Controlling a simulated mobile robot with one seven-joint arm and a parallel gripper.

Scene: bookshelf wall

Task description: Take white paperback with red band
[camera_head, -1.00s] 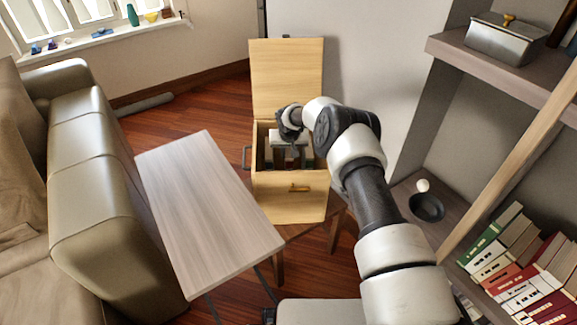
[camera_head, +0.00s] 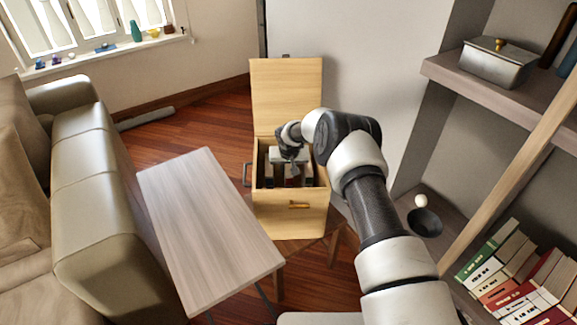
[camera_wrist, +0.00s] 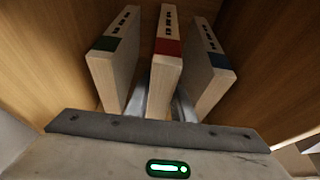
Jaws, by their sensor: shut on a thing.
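The white paperback with red band (camera_wrist: 166,72) stands upright in the wooden box, in the middle of three books in the wrist view. My gripper (camera_wrist: 160,98) has one finger on each side of it, shut on its near end. A white paperback with a green band (camera_wrist: 113,65) stands to its left, and one with a blue band (camera_wrist: 209,70) to its right. In the head view my gripper (camera_head: 291,160) reaches down into the open wooden box (camera_head: 290,213); the books there are mostly hidden by it.
The box lid (camera_head: 287,95) stands open at the back. A grey-topped table (camera_head: 205,225) is left of the box, with a sofa (camera_head: 85,190) beyond. A shelf wall (camera_head: 500,90) with books (camera_head: 515,270) and a dark bowl (camera_head: 424,222) stands at right. The box walls are close around the gripper.

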